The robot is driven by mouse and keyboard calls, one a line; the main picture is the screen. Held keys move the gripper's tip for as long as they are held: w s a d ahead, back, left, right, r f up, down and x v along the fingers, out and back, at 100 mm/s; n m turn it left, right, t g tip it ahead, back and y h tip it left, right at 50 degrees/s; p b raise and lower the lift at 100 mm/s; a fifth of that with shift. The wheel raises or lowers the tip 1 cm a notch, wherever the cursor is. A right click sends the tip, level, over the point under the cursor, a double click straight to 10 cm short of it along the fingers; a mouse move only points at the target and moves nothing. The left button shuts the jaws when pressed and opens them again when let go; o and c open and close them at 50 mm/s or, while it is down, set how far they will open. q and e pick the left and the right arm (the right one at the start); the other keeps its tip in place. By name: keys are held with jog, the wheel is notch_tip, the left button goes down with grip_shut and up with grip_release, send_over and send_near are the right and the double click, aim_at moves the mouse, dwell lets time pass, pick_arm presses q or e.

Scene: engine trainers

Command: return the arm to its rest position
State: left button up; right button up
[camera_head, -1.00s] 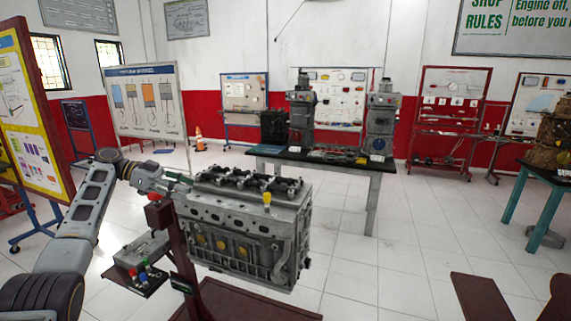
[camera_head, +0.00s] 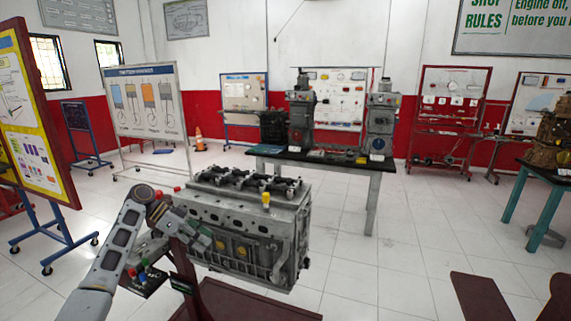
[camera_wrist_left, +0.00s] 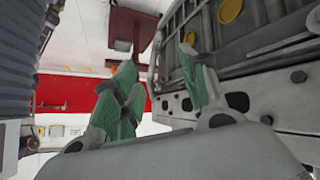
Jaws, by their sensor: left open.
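My left arm (camera_head: 118,245) comes in from the lower left in the head view, bent at an elbow near the engine block's left end. My left gripper (camera_head: 207,238) is in front of the grey engine block's (camera_head: 250,215) near left side. In the left wrist view, the gripper (camera_wrist_left: 158,85) has its two green-padded fingers apart, with nothing between them. The engine block (camera_wrist_left: 270,60) fills the upper right there, close to one finger; whether they touch I cannot tell. My right gripper is not in view.
The block is on a dark red stand (camera_head: 235,302). A small tray with coloured knobs (camera_head: 143,277) is beside my left arm. A yellow poster board (camera_head: 28,130) stands at the far left.

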pick_arm(q)
jog(key=s+d+f+n+y, duration=0.3)
jog(key=s+f, duration=0.5)
jog(key=f, duration=0.3)
jog(key=s+d+f+n+y, duration=0.2)
jog(key=s+d+f, duration=0.2)
jog(key=s+f, duration=0.6)
jog(key=shift+s+a+r+n+t+y, duration=0.95)
jog(key=shift+s+n+y, duration=1.95)
jog(key=shift+s, duration=6.8)
notch_tip(320, 180, down, 34)
jog(key=s+a+n+h, duration=0.1)
jog(key=s+a, duration=0.1)
jog(key=s+a+f, duration=0.2)
jog(key=s+f, duration=0.7)
jog(key=s, duration=0.1)
jog(key=s+a+f+g, duration=0.1)
jog(key=s+a+f, duration=0.2)
jog(key=s+f, duration=0.7)
jog(key=shift+s+a+f, duration=0.3)
jog(key=shift+s+a, duration=0.05)
jog(key=shift+s, duration=0.45)
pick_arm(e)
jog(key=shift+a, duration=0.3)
